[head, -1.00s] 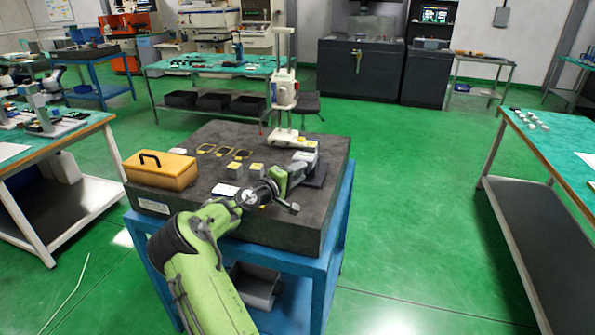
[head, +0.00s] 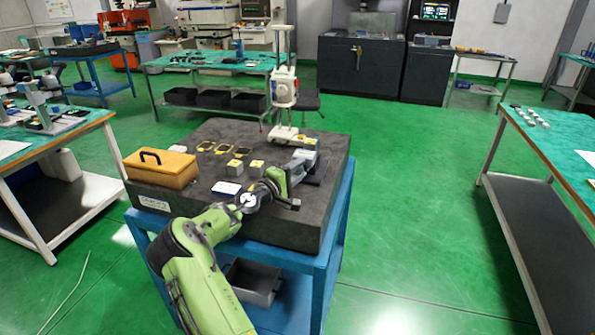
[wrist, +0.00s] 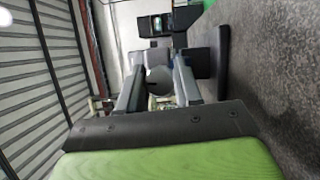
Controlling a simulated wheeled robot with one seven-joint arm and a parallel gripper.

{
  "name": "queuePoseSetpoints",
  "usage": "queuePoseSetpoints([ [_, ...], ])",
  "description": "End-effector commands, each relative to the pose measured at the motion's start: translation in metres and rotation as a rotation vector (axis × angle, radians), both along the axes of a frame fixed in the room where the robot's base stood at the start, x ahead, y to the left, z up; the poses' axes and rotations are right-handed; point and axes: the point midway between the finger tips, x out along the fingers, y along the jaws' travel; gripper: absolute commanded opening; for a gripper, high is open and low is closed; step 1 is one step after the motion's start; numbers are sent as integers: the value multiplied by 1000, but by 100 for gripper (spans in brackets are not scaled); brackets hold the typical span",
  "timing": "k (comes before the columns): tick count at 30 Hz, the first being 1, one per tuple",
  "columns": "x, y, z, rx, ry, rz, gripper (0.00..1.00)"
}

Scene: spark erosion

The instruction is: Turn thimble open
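My gripper (head: 298,172) is low over the right side of the dark granite plate (head: 215,205), beside a small grey device at its right edge. In the wrist view the two grey fingers (wrist: 158,80) stand apart. A dark grey round end (wrist: 159,79) shows between them, which looks like the thimble. I cannot tell whether the fingers touch it. The rest of the micrometer is mostly hidden by my gripper in the head view. Its scale cannot be read.
A yellow case (head: 160,168) with a black handle sits at the plate's left. A white upright stand (head: 285,90) rises at the back. Small blocks (head: 235,166), yellow-framed pieces and a white-blue card (head: 227,187) lie between. The green floor at right is free.

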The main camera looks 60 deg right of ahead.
Motion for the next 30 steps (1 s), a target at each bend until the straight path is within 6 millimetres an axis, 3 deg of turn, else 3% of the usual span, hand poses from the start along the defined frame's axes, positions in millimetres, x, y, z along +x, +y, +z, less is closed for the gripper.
queuePoseSetpoints([
  [1, 0, 0, 1, -1, -1, 0, 42],
  [4, 0, 0, 0, 0, -1, 0, 57],
  [14, 2, 6, 0, 1, 0, 1, 57],
  [17, 7, 23, -1, 3, -1, 3, 57],
  [30, 33, 136, -3, 1, 1, 2, 57],
])
